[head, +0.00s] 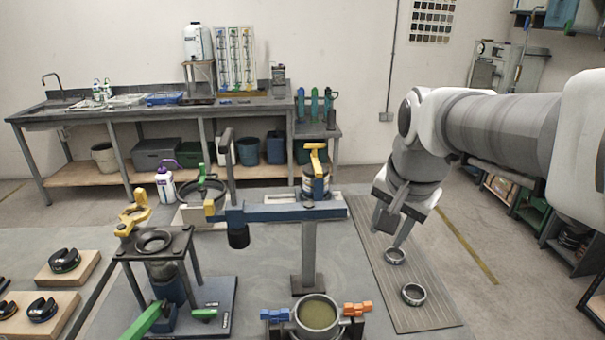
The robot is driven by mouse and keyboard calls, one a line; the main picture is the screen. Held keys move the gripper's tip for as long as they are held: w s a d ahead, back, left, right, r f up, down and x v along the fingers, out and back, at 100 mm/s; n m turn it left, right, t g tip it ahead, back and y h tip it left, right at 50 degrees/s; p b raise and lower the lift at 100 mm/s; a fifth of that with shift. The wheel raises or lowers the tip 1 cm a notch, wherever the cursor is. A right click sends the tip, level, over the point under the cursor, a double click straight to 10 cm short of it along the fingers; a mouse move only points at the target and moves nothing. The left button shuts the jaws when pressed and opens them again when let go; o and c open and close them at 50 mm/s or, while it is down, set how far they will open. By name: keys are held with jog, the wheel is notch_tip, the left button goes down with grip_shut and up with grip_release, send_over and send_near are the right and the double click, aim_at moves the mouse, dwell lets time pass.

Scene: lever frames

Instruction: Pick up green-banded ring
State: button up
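Two grey rings lie on the ribbed grey mat (432,318) at the right of the table. The far ring (395,257) is just below my gripper (400,238), and the near ring (413,294) lies a little closer to me and to the right. I cannot make out a green band on either ring at this size. My gripper points down at the far ring, with a fingertip close to its back edge. I cannot tell whether it touches. The gap between my fingers is not clear from this side.
A blue-armed stand (285,213) and a grey pot (317,315) with blue and orange clips stand left of the mat. Dark open rings, one (64,260) with a greenish tint, rest on wooden blocks at far left.

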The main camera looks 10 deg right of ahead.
jog(key=w+d+f+m+g, duration=0.3)
jog(key=w+d+f+m, duration=0.3)
jog(key=d+m, duration=0.15)
jog(key=m+g, duration=0.1)
jog(key=m, duration=0.4)
send_over(415, 300)
notch_tip(415, 300, down, 7)
jog(key=shift+m+y, duration=0.25)
jog(key=shift+y, duration=0.05)
jog(key=f, duration=1.2)
jog(key=shift+s+a+f+b, duration=0.1)
jog(key=shift+s+a+b, duration=0.1)
jog(key=shift+b, duration=0.1)
jog(key=shift+w+d+f, duration=0.1)
jog(key=shift+d+f, duration=0.05)
jog(key=shift+f, duration=1.15)
jog(key=shift+w+d+f, duration=0.1)
jog(key=shift+f, duration=1.2)
grip_shut()
